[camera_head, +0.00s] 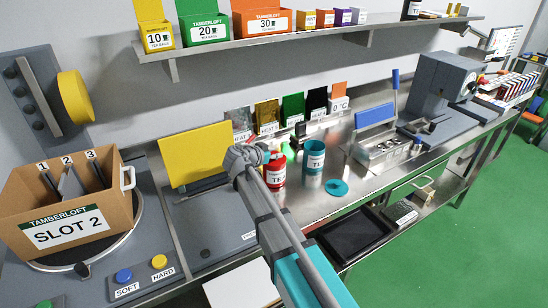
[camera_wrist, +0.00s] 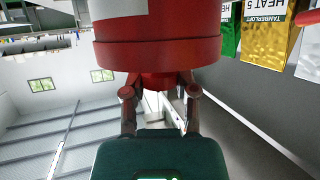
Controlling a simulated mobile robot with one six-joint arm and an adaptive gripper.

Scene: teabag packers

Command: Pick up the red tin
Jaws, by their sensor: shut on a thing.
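The red tin (camera_head: 275,174) has a white label and stands upright at the middle of the steel counter, partly hidden by my arm. In the wrist view the red tin (camera_wrist: 160,50) fills the top of the picture. My gripper (camera_wrist: 158,90) is shut on the small red knob of its lid, one finger on each side. In the head view my gripper (camera_head: 258,154) is at the tin's upper left, with its fingertips hard to make out. I cannot tell whether the tin's base touches the counter.
A teal tin (camera_head: 314,157) stands close to the right, with a round teal lid (camera_head: 337,187) in front. Several coloured packets (camera_head: 267,116) line the wall behind. A yellow panel (camera_head: 197,154) is at left, beyond it a cardboard box (camera_head: 110,207). A grey machine (camera_head: 440,88) stands at right.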

